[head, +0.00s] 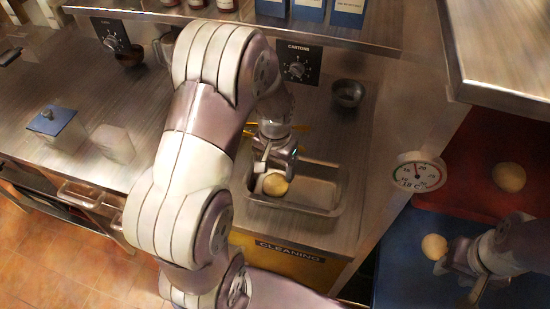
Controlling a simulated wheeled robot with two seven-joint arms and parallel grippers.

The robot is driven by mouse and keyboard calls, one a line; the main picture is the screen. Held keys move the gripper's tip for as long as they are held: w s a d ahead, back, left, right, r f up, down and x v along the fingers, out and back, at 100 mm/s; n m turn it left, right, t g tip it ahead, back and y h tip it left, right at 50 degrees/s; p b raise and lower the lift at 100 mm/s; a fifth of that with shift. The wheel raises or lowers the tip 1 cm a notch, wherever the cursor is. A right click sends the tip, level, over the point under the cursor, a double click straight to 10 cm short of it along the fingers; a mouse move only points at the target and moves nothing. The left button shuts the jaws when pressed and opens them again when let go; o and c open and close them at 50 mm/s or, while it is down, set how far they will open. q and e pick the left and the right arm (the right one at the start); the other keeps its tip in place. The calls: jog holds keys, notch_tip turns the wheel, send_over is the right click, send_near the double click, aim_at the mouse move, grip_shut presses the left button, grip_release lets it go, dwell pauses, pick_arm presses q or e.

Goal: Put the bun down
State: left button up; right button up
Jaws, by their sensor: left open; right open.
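A round tan bun (275,185) shows inside a rectangular metal pan (325,207) on the counter. My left gripper (268,168) is open right above this bun; I cannot tell whether a finger touches it. A second bun (434,246) is at the blue surface on the right. My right gripper (459,274) is open just beside that bun, to its lower right; contact is unclear. A third bun (509,177) lies on the red surface (484,152) further back. My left arm hides part of the counter and the pan's left side.
A small metal bowl (348,93) stands behind the pan. A round dial thermometer (418,172) is at the counter's right side. A blue-lidded container (57,126) stands on the left counter. A metal shelf (340,38) overhangs the back.

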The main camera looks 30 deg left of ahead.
aim_at(277, 184)
pick_arm(q)
notch_tip(277, 184, up, 6)
jog(key=d, duration=0.1)
jog(key=s+d+t, duration=0.1)
jog(key=s+d, duration=0.4)
jog(key=s, duration=0.3)
jog(key=shift+s+d, duration=0.15)
jog(key=shift+d, duration=0.25)
